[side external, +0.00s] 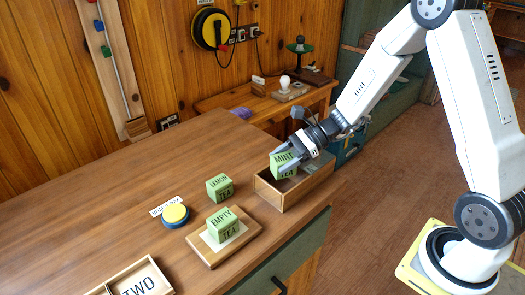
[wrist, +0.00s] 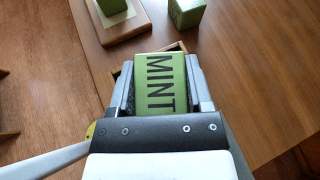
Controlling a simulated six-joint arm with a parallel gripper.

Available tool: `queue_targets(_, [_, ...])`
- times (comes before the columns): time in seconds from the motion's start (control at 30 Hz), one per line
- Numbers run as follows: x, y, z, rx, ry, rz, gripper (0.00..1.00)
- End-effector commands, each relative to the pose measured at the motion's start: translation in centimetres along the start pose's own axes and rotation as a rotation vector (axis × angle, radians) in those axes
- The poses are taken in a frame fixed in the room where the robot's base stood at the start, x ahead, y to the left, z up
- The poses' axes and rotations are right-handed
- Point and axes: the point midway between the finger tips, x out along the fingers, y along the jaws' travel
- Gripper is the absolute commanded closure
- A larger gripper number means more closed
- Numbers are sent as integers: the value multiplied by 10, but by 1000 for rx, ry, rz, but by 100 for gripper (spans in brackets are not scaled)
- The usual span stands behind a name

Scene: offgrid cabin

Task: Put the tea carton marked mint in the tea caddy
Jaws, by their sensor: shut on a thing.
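The green tea carton marked MINT (side external: 284,165) is held between the fingers of my gripper (side external: 291,158). In the side view it is at the left end of the open wooden tea caddy (side external: 288,203), with its lower part behind the near wall. Whether it touches the caddy floor cannot be told. In the wrist view the mint carton (wrist: 160,85) fills the space between the two fingers of my gripper (wrist: 160,80), its MINT label facing the camera. Only a bit of the caddy's edge (wrist: 123,72) shows there; the rest is hidden.
A green LEMON tea carton (side external: 219,187) stands on the counter left of the caddy. An EMPTY tea carton (side external: 224,226) stands on a wooden board (side external: 207,255). A blue and yellow round button (side external: 175,214) and a tray marked TWO (side external: 145,280) are further left.

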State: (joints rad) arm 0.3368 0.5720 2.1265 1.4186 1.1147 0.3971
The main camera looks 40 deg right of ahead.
Motion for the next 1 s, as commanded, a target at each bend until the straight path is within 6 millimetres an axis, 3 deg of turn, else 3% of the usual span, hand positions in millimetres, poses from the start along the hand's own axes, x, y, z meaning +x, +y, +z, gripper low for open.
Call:
queue_targets(0.83, [5, 1, -10, 0, 0, -1, 100])
queue_targets(0.87, [5, 1, -10, 0, 0, -1, 32])
queue_targets(0.97, [5, 1, -10, 0, 0, -1, 1])
queue_targets(1.0, [5, 1, -10, 0, 0, 0, 0])
